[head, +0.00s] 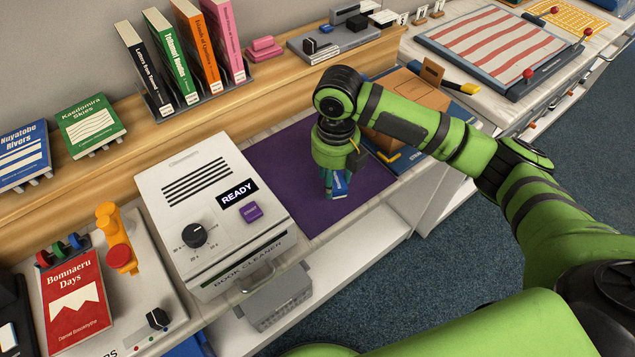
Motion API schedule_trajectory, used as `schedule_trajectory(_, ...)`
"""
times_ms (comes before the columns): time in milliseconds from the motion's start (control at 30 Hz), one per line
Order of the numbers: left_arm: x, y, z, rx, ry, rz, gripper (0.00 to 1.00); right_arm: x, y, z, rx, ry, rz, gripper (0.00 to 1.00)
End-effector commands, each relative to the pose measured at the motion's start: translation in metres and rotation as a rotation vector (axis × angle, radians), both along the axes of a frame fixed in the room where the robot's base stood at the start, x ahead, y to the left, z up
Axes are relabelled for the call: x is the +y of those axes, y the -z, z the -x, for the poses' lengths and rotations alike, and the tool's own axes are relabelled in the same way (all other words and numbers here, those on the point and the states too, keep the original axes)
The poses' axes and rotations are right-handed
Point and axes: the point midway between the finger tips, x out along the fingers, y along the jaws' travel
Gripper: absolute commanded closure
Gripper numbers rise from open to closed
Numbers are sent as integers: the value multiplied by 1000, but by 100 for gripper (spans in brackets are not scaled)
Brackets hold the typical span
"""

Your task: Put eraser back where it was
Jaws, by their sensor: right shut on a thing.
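My right gripper (334,190) points down over the purple mat (283,165), to the right of the book cleaner. It is shut on a small blue and white block (340,184), which looks like the eraser. The fingers and wrist hide part of the block. I cannot tell whether the block touches the mat or is held just above it. My left gripper is out of view.
The white book cleaner (213,218) with a READY display stands left of the mat. A cardboard box (403,97) on a blue board is close behind my right arm. Upright books (178,60) stand on the wooden shelf. A pink object (263,47) sits beside them.

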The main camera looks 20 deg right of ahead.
Motion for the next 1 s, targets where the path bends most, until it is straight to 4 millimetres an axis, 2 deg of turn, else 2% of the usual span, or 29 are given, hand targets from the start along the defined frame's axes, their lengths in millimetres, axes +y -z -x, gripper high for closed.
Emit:
schedule_trajectory(100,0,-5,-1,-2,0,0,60,15,12,-18,1,0,0,80)
schedule_trajectory(300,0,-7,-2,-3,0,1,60,24,23,-31,0,1,1,80)
schedule_trajectory(367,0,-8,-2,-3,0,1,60,25,26,-32,1,1,1,80)
schedule_trajectory(633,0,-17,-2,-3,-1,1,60,24,61,-31,0,2,1,80)
schedule_trajectory(1000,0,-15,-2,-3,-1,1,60,24,67,-31,-1,1,1,80)
